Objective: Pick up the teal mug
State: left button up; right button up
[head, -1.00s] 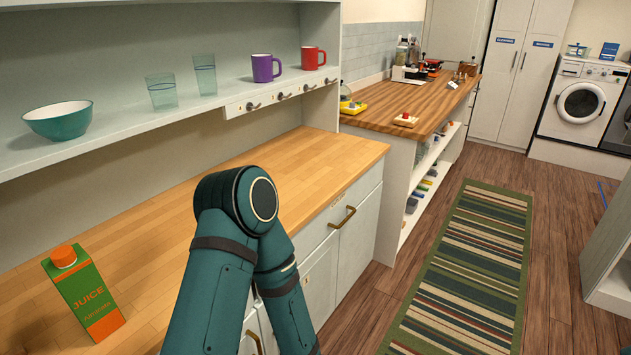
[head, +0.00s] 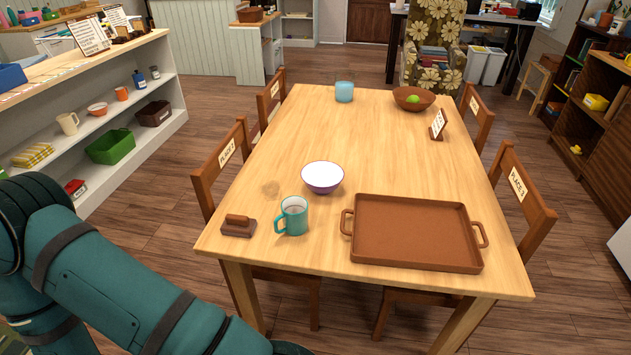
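The teal mug (head: 293,217) stands upright near the front left of the wooden table (head: 405,150), its handle pointing left. A white and purple bowl (head: 322,177) stands just behind it. My teal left arm comes in from the lower left, in front of the table and short of the mug. Its gripper is outside the view. My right gripper is not in view either.
A brown tray (head: 415,258) with two handles lies right of the mug. A glass of blue liquid (head: 344,88), a brown bowl (head: 413,98) and a small sign (head: 438,124) stand farther back. Chairs line both long sides. The table's middle is clear.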

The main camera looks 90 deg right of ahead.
aim_at(294, 216)
jog(key=z, duration=2.75)
